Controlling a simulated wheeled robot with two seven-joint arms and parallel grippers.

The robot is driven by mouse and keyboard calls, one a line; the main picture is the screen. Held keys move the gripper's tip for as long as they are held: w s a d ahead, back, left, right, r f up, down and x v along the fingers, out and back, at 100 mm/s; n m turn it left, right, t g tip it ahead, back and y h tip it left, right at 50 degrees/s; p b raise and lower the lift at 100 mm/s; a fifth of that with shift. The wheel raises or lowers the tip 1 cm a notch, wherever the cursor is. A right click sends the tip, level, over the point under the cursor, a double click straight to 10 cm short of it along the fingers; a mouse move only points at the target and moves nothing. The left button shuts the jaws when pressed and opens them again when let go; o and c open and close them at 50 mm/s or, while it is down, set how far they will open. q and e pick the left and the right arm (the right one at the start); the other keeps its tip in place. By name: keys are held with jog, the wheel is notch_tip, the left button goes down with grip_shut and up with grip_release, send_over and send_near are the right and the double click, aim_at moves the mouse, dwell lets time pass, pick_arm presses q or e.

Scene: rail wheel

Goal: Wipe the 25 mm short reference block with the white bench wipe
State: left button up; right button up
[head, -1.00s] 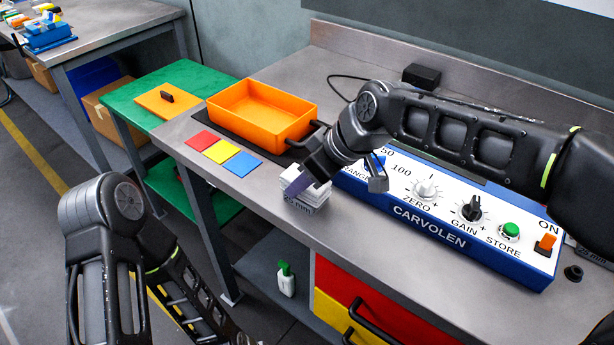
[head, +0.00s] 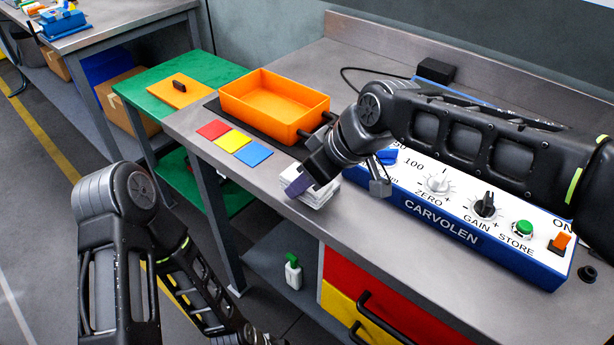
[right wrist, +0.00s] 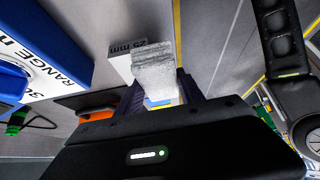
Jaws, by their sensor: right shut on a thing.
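My right gripper (head: 337,188) is low over the bench's front edge, shut on the white bench wipe (head: 318,196). The right wrist view shows the wipe (right wrist: 154,72) as a folded, fuzzy white pad between the fingers. The white 25 mm reference block (right wrist: 121,62) lies right beside and partly behind the wipe there, its label readable. In the head view the wipe and gripper hide most of the block. Wipe and block overlap in view; I cannot tell whether they touch. My left arm hangs at lower left, its fingers outside the picture.
A blue-and-white CARVOLEN meter (head: 460,220) stands right of the gripper. An orange tray (head: 272,112) is behind left, with red, yellow and blue tiles (head: 232,141) before it. The bench between tiles and wipe is clear. A white bottle (head: 293,273) stands below.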

jog(key=shift+f, duration=0.1)
jog(key=shift+w+d+r+p, duration=0.1)
jog(key=shift+w+d+p, duration=0.05)
jog(key=shift+w+d, duration=0.45)
jog(key=shift+w+d+r+p, duration=0.15)
jog(key=shift+w+d, duration=0.2)
jog(key=shift+w, duration=0.35)
jog(key=shift+w+d+f, duration=0.2)
jog(key=shift+w+d, duration=0.75)
jog(key=shift+w, duration=0.3)
notch_tip(320, 180, up, 6)
jog(key=p, duration=0.4)
jog(key=shift+p, duration=0.3)
jog(key=shift+r, duration=0.1)
